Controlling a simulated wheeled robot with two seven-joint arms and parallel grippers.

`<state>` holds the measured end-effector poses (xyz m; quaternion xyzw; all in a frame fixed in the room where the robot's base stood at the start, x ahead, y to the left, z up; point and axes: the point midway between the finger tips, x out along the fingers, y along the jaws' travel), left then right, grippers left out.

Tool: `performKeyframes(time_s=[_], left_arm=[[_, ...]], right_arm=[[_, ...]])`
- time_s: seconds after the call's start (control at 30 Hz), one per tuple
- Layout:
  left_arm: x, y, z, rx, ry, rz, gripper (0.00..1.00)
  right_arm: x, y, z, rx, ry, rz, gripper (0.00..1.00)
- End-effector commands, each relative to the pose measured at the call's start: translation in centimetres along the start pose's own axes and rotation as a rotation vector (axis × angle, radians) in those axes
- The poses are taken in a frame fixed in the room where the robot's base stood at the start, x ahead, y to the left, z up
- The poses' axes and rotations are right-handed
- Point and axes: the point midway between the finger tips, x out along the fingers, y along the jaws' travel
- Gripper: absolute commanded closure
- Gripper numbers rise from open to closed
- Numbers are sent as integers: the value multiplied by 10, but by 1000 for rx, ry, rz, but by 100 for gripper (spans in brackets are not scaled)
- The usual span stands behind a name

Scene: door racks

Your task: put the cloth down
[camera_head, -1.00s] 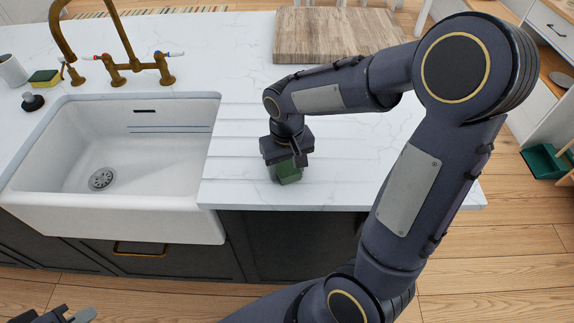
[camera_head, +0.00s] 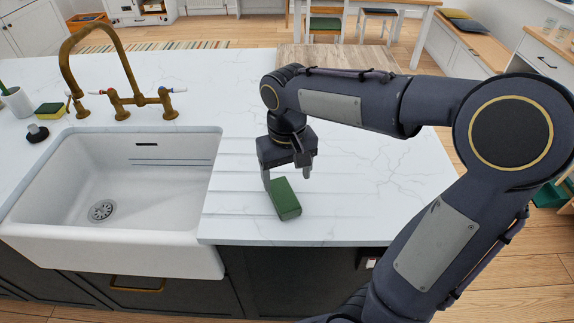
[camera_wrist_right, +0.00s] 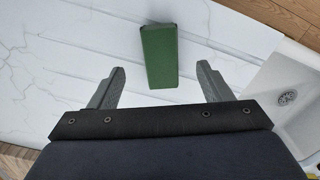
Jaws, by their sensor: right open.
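The cloth (camera_head: 285,199) is a green folded block lying on the white counter's grooved part, right of the sink and close to the front edge. It also shows in the right wrist view (camera_wrist_right: 159,56), beyond the fingertips and between their lines. My right gripper (camera_head: 287,179) is open and empty, just above and behind the cloth. Its two fingers also show apart in the right wrist view (camera_wrist_right: 162,78). My left gripper is not in view.
The white sink (camera_head: 110,245) with a brass tap (camera_head: 125,98) is at the left. A yellow-green sponge (camera_head: 50,109) and a dark stopper (camera_head: 37,133) stand behind it. A wooden board (camera_head: 335,57) lies at the back. The counter (camera_head: 405,185) right of the cloth is clear.

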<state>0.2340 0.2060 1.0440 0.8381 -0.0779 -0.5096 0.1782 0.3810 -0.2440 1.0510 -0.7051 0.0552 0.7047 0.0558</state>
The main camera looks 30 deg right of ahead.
Motion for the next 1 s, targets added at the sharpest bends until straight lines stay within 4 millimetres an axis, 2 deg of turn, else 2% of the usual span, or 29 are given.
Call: performKeyframes(time_s=[0.1, 0.27, 0.37, 0.43, 0.6, 0.7, 0.83, 1.0], left_arm=[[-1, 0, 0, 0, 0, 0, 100], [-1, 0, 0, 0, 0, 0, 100], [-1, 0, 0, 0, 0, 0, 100], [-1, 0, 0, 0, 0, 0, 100], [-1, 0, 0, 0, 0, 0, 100], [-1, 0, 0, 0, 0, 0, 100], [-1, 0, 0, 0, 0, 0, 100], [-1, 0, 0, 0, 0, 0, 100]], right_arm=[[-16, 0, 0, -1, 2, 0, 28], [-24, 3, 10, -2, 18, -30, 28], [-26, 7, 36, -7, 66, -106, 28], [-25, 8, 61, -13, 121, -177, 28], [-14, 0, 116, -17, 284, -320, 28], [-4, -7, 136, -13, 365, -367, 28], [4, -13, 148, -9, 427, -397, 28], [6, -15, 151, -8, 443, -403, 28]])
